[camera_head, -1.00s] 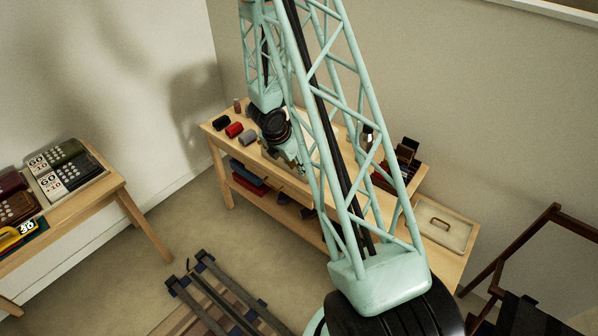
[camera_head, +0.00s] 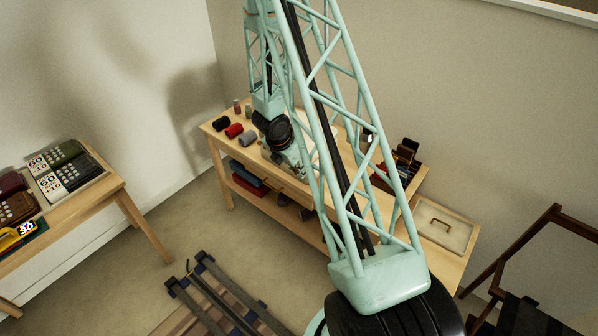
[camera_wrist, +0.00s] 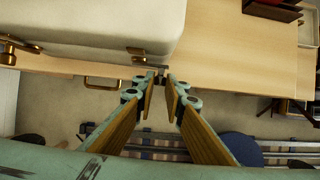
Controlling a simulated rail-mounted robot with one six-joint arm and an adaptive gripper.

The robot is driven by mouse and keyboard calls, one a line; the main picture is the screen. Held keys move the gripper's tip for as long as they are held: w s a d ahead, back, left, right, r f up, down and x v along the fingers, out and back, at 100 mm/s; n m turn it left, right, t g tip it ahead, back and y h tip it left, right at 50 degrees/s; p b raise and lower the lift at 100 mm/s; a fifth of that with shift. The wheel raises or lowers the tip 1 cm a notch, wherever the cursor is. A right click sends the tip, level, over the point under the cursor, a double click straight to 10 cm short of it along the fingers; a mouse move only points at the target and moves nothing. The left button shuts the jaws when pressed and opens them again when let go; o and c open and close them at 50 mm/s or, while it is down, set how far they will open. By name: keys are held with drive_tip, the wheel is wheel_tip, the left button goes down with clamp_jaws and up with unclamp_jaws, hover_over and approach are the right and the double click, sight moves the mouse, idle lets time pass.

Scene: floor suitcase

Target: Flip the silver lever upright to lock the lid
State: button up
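A cream case (camera_wrist: 100,20) with a closed-looking top fills the upper left of the wrist view. A small metal latch plate (camera_wrist: 137,50) sits near its right corner. A thin grey bar, apparently the silver lever (camera_wrist: 152,66), sticks out sideways below it, just beyond my fingertips. My gripper (camera_wrist: 160,82) has wooden-faced fingers, slightly apart at the tips, with nothing seen between them. Contact with the bar cannot be told.
The wooden bench (camera_head: 458,268) runs along the wall. Red, black and grey spools (camera_head: 234,131) stand at its left end. In the wrist view, a brass fitting (camera_wrist: 14,47) is on the case's left.

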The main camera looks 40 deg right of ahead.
clamp_jaws()
